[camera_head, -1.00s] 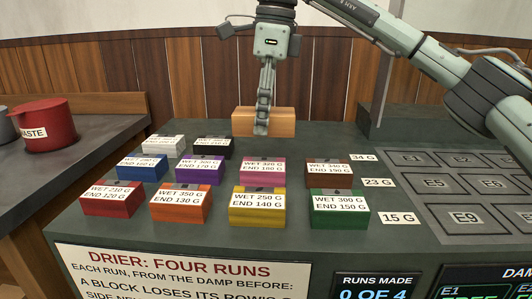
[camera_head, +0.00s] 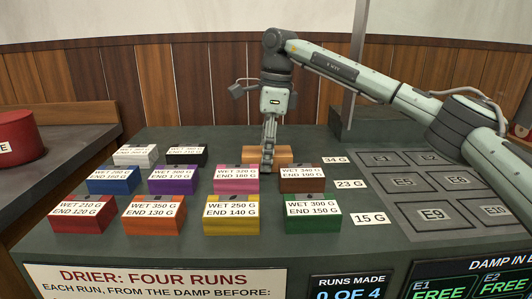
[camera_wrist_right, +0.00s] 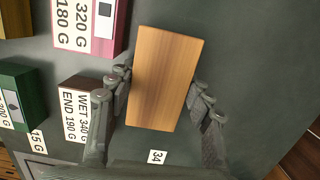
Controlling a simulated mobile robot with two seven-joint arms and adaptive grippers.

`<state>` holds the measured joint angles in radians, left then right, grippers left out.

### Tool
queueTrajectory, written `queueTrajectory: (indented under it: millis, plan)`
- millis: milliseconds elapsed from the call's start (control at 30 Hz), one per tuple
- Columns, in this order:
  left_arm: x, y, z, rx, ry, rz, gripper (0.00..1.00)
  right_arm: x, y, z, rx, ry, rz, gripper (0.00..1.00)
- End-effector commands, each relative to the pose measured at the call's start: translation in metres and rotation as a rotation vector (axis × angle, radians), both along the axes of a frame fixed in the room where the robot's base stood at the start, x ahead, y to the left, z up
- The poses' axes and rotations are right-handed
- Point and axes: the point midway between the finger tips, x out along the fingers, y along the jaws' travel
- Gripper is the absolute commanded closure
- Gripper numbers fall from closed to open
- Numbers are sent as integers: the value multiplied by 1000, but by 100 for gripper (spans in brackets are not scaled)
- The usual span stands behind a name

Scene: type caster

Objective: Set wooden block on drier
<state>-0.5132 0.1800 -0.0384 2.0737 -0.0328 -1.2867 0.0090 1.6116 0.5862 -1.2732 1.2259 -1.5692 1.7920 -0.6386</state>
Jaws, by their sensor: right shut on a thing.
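The plain tan wooden block (camera_head: 285,153) is at the back of the dark bench, behind the pink and brown blocks. My right gripper (camera_head: 268,163) comes down over it from above. In the right wrist view the wooden block (camera_wrist_right: 166,78) lies between the two fingers of the right gripper (camera_wrist_right: 160,108), which is shut on it. I cannot tell if it touches the bench top. The drier sign (camera_head: 150,279) is on the bench front. A grey panel with E-numbered squares (camera_head: 433,214) is to the right; its visible squares look empty. My left gripper is not in view.
Several labelled coloured blocks stand in rows, including pink (camera_head: 237,180), brown (camera_head: 302,180) and green (camera_head: 312,213). Weight cards, such as 15 G (camera_head: 369,219), lie at the row ends. The counter reads 0 of 4.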

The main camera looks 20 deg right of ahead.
Motion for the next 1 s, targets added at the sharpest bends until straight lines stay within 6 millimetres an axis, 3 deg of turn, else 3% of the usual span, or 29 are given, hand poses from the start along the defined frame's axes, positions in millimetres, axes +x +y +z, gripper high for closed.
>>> queueTrajectory:
  millis: [233,267,400,767,867,1000]
  plan:
    - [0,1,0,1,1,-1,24,0,0,-2,1,0,0,95]
    - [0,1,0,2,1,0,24,0,0,-2,1,0,0,47]
    - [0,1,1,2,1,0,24,0,0,-2,1,0,0,29]
    - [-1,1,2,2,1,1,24,0,0,2,1,0,0,28]
    - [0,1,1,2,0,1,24,0,0,12,1,-1,0,28]
    - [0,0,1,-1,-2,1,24,0,-3,39,2,-4,-1,28]
